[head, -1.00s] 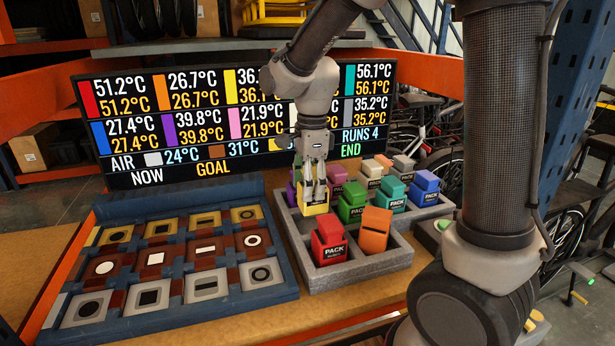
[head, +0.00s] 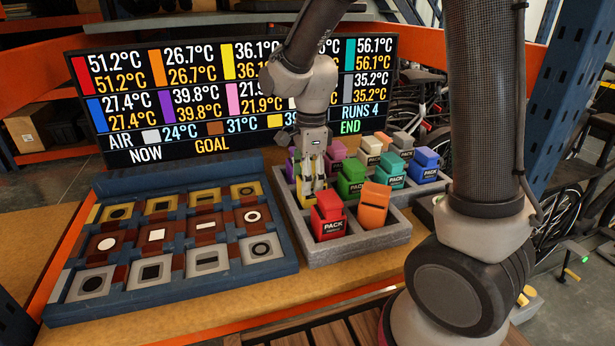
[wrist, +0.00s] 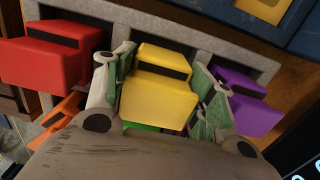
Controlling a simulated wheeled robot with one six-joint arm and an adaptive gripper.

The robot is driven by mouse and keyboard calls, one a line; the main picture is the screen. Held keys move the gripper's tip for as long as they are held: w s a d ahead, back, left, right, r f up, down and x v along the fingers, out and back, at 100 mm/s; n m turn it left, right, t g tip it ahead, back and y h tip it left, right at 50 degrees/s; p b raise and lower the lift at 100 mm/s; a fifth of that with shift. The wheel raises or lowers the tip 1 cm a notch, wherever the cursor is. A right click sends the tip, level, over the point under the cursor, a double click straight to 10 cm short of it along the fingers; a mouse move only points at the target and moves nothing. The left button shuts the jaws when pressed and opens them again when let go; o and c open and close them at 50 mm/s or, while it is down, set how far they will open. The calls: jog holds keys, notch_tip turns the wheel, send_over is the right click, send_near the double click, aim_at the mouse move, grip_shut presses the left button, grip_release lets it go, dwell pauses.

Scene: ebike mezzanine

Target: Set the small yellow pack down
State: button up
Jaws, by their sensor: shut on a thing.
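The small yellow pack (wrist: 160,92) sits between the two fingers of my gripper (wrist: 160,88) in the wrist view. In the head view my gripper (head: 312,182) points down over the left column of the grey tray (head: 365,242). The pack shows there only as slivers of yellow (head: 304,200), partly hidden by the fingers and the red pack. The red pack (head: 328,220) is nearer the camera, and a purple pack (wrist: 242,100) is on the other side. The yellow pack is in line with the slot between them. I cannot tell whether its base touches the tray floor.
A green pack (head: 350,180) stands close to the right of the fingers. An orange pack (head: 374,206) leans in the front right slot. Teal and blue packs stand farther right. A blue board (head: 170,292) with marked plates lies to the left. A temperature display (head: 110,100) stands behind.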

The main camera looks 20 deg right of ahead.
jog(key=shift+f, duration=0.55)
jog(key=o, duration=1.6)
